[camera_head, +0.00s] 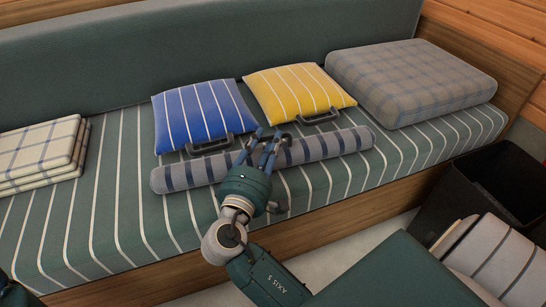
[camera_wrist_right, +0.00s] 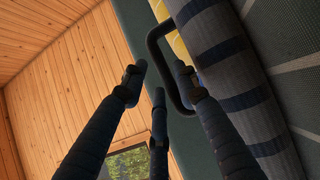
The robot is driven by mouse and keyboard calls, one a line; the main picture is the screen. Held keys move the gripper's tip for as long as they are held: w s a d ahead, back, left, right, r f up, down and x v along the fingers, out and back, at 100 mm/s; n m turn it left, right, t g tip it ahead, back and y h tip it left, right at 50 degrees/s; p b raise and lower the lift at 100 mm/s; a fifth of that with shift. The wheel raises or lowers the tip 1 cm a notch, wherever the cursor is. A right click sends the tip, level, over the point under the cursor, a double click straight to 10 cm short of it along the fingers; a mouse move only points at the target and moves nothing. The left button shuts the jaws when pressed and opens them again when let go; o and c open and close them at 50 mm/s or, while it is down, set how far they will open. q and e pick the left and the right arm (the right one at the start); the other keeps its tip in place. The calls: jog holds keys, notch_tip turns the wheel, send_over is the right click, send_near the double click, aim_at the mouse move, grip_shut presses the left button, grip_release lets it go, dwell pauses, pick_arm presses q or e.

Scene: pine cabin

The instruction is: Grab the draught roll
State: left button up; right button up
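The draught roll (camera_head: 330,147) is a long grey bolster with dark blue bands, lying across the striped bench seat in front of two cushions. My right gripper (camera_head: 266,136) is over the middle of the roll in the head view and hides part of it. In the right wrist view the roll (camera_wrist_right: 235,85) runs down the right side, and the gripper's fingers (camera_wrist_right: 158,80) are spread with nothing between them. One finger overlaps the roll's edge in that picture; I cannot tell whether it touches. My left gripper is not in view.
A blue cushion (camera_head: 195,112) and a yellow cushion (camera_head: 298,90), both with dark handles, lie behind the roll. A plaid cushion (camera_head: 408,80) is at right, folded plaid pads (camera_head: 40,150) at left. A dark bin (camera_head: 485,190) stands beyond the bench's wooden front (camera_head: 345,215).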

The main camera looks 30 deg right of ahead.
jog(key=x, duration=0.2)
jog(key=shift+w+d, duration=0.15)
jog(key=shift+w, duration=0.1)
grip_shut()
jog(key=shift+r, duration=0.2)
